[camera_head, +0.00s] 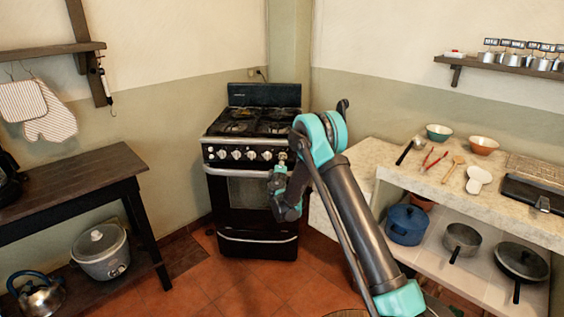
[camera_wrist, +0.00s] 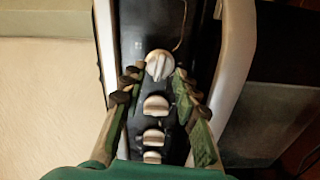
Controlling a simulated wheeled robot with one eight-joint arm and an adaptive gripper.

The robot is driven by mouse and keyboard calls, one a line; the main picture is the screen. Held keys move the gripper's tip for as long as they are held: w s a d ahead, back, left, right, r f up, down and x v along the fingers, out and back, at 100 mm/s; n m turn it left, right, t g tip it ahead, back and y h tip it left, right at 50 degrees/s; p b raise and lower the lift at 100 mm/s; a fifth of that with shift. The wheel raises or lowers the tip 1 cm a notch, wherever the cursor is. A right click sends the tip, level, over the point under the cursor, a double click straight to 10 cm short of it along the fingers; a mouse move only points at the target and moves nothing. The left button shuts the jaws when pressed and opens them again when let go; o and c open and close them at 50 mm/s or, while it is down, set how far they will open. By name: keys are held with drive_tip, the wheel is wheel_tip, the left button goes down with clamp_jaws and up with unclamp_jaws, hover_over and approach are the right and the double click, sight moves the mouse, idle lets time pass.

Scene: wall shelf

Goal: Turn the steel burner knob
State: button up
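A black stove (camera_head: 252,190) stands in the corner with a row of steel burner knobs (camera_head: 236,154) along its front panel. My gripper (camera_head: 281,160) is at the right end of this row. In the wrist view, my gripper (camera_wrist: 157,74) is open, with one fingertip on each side of the end knob (camera_wrist: 159,64). A narrow gap seems to show on both sides of the knob; contact is not clear. The knob's raised grip bar looks nearly in line with the picture's vertical. Several more knobs (camera_wrist: 155,106) line up below it between the fingers.
A stone counter (camera_head: 400,165) with bowls and utensils stands right of the stove, with pots on a shelf below. A dark wooden table (camera_head: 75,185) stands at the left. The tiled floor (camera_head: 190,285) in front of the stove is partly clear.

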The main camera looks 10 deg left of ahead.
drive_tip(key=s, duration=1)
drive_tip(key=shift+s+d, duration=0.2)
drive_tip(key=shift+d, duration=0.1)
clamp_jaws()
idle(0.8)
